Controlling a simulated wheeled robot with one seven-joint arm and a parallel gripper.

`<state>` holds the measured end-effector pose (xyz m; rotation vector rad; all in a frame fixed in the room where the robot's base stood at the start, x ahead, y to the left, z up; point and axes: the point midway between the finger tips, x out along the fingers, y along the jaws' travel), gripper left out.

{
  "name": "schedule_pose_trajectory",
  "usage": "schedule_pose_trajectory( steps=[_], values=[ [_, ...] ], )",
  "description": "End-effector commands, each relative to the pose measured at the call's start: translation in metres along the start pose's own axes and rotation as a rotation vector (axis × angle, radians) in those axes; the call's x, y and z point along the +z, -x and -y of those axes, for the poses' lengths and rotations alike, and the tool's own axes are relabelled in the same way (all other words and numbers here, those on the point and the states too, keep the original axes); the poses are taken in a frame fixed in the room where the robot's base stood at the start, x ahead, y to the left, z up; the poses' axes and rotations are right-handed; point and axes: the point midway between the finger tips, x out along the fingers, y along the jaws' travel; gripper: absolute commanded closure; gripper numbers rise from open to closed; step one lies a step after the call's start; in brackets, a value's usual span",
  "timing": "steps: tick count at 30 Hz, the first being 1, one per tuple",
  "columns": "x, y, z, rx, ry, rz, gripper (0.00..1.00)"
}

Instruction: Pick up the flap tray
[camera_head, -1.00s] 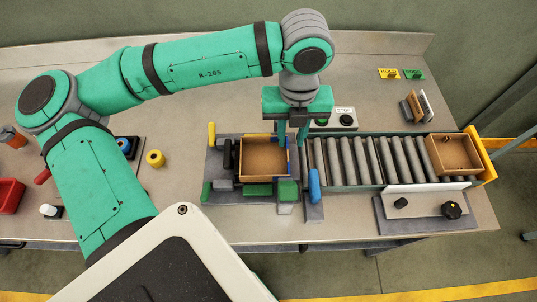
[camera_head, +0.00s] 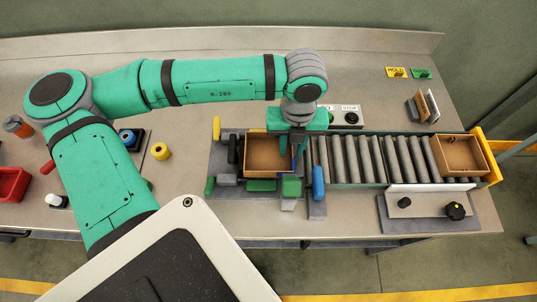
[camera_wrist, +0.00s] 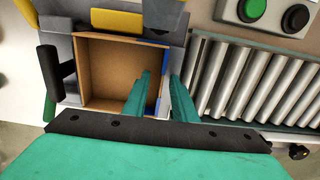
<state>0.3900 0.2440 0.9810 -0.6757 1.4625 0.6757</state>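A brown open-topped tray (camera_head: 263,171) sits in a grey fixture at the left end of the roller line. It also shows in the wrist view (camera_wrist: 108,75), empty, with a blue strip (camera_wrist: 154,92) along its right side. A second brown open tray (camera_head: 461,157) sits at the right end of the rollers. I cannot tell for sure which is called the flap tray. My gripper (camera_wrist: 162,76) is open over the right wall of the left tray, its fingers apart. One finger appears on the inner side and one on the outer side. Contact cannot be told.
Rollers (camera_head: 372,159) run right from the fixture. Green, blue and grey blocks edge the fixture front (camera_head: 291,187). A button box (camera_head: 345,117) stands behind the rollers, and a panel with knobs (camera_head: 428,209) stands in front. A yellow roll (camera_head: 160,151) lies left on the table.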

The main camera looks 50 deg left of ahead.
Motion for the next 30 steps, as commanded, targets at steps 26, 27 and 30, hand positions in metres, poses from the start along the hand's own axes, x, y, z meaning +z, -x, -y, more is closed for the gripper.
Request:
schedule_pose_trajectory(
  steps=[26,27,30],
  values=[
    [0.002,0.036,-0.004,-0.001,0.009,0.001,1.0],
    [0.002,0.043,-0.004,-0.002,0.01,0.001,1.0],
    [0.002,0.059,-0.003,-0.002,0.007,0.001,1.0]
  ],
)
